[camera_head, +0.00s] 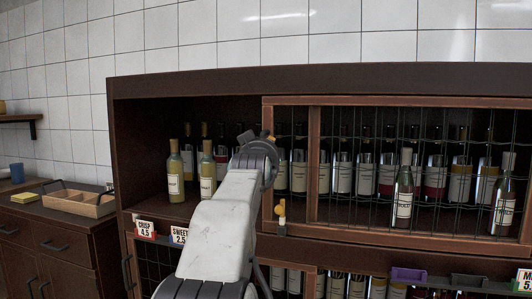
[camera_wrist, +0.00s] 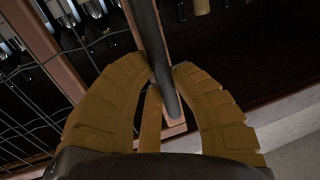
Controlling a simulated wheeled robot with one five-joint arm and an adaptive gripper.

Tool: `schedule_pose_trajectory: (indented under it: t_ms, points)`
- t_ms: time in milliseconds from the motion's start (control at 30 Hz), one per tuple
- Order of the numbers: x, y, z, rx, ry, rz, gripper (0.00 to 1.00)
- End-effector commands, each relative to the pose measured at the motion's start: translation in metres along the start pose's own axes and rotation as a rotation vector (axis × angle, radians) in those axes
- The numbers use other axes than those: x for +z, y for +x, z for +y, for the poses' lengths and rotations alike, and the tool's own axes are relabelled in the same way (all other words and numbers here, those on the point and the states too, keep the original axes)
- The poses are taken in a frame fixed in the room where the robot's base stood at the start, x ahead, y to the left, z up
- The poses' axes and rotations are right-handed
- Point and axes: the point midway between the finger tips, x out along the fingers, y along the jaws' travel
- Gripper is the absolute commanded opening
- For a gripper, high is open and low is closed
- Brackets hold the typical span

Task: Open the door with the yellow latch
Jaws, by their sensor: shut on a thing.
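The upper cabinet's wire-mesh door has a reddish-brown wooden frame (camera_head: 400,101) and covers the middle and right of the shelf. A small yellow latch (camera_head: 281,210) shows low by its left upright. My gripper (camera_wrist: 166,78) has tan, ribbed fingers closed around a dark upright bar (camera_wrist: 160,45), which looks like the door's handle. The wooden upright (camera_wrist: 52,50) and mesh lie to the left of the bar in the wrist view. In the head view my arm's wrist hides the fingers and the handle.
The shelf left of the door frame is uncovered, with pale bottles (camera_head: 175,172) standing there. Price cards (camera_head: 145,229) hang below. A side counter holds a wooden tray (camera_head: 80,201).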

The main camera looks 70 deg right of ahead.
Motion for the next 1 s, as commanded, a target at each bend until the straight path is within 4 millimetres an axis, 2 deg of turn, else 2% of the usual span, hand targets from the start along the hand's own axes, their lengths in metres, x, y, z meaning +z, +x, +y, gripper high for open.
schedule_pose_trajectory:
  t_ms: [133, 167, 467, 767, 1000]
  points:
    - [0.0, 0.0, -0.001, -0.001, 0.0, 0.0, 0.0]
    - [0.0, 0.0, -0.001, -0.001, 0.0, 0.0, 0.21]
    - [0.0, 0.0, 0.0, -0.001, 0.0, 0.0, 0.48]
    - [0.0, -0.001, 0.0, -0.001, 0.0, 0.001, 0.49]
    - [-0.001, -0.019, 0.0, -0.001, 0.0, 0.002, 0.49]
